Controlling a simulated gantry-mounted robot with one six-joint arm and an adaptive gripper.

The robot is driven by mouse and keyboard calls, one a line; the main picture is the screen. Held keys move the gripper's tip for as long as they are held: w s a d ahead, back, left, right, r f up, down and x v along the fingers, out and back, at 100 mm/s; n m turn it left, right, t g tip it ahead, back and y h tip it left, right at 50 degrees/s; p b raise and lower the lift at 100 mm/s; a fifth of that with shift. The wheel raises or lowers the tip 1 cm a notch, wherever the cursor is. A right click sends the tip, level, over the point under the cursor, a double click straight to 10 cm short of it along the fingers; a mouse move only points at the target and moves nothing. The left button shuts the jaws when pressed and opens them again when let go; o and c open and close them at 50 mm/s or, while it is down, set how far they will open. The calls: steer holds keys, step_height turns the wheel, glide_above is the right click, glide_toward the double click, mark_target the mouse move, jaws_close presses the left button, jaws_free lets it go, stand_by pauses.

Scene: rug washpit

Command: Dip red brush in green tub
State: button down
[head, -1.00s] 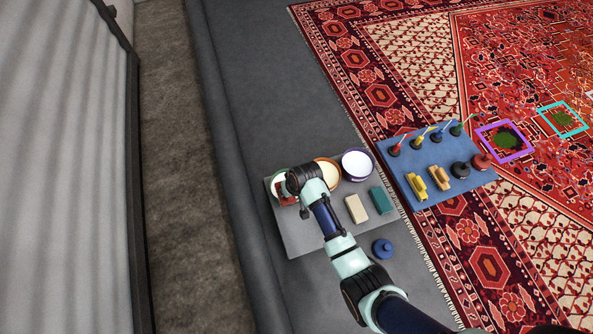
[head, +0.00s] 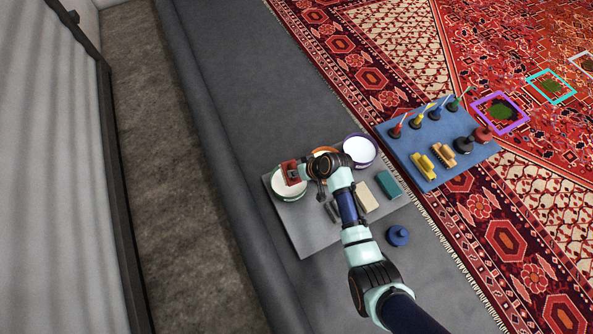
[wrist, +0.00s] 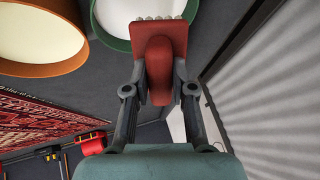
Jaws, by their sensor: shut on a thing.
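My gripper (head: 303,171) is shut on the red brush (head: 290,172), which shows over the upper part of the green tub (head: 276,190) in the head view. The tub is round, with pale contents. In the wrist view my gripper's fingers (wrist: 160,90) clamp the sides of the red brush (wrist: 162,65). Its pale bristles point away from me, across the opening of the green tub (wrist: 118,43). I cannot tell whether the bristles touch the contents.
An orange tub (wrist: 40,69), partly hidden by my wrist in the head view, and a purple tub (head: 360,150) stand beside it on a grey board (head: 300,232). Beige (head: 367,197) and teal (head: 390,183) blocks are right. A blue mat (head: 412,152) holds several tools.

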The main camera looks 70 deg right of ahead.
steer(key=shift+f+b, duration=0.5)
steer(key=shift+f, duration=2.9)
step_height(320, 180, up, 10)
steer(key=p, duration=0.9)
